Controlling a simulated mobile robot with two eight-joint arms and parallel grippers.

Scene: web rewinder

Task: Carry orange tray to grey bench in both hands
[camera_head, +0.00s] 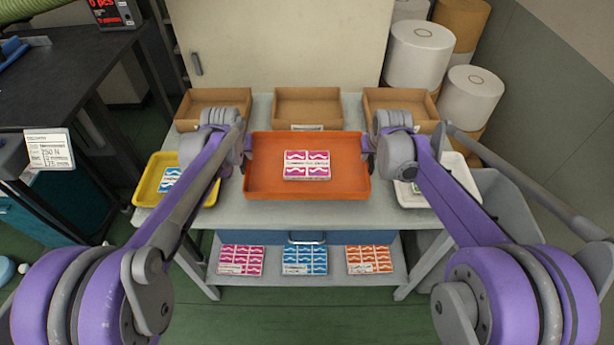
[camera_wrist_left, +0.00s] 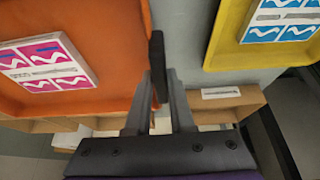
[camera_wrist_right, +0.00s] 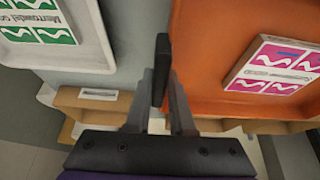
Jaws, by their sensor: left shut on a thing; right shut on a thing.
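The orange tray (camera_head: 255,188) lies level over the middle of the light grey bench (camera_head: 225,215), with a pink-and-white pack (camera_head: 307,166) in it. I cannot tell whether it touches the bench top. My left gripper (camera_head: 248,152) is shut on its left wall, and my right gripper (camera_head: 368,152) is shut on its right wall. The tray also shows in the left wrist view (camera_wrist_left: 110,50) and the right wrist view (camera_wrist_right: 205,60), each with one dark finger outside its wall. The other fingertips are hidden.
A yellow tray (camera_head: 148,194) with a blue pack stands left, a white tray (camera_head: 467,183) with a green pack right. Cardboard bins (camera_head: 308,107) line the bench's back. Several packs (camera_head: 304,260) lie on the lower shelf. White rolls (camera_head: 418,55) stand back right; a dark table (camera_head: 70,75) is left.

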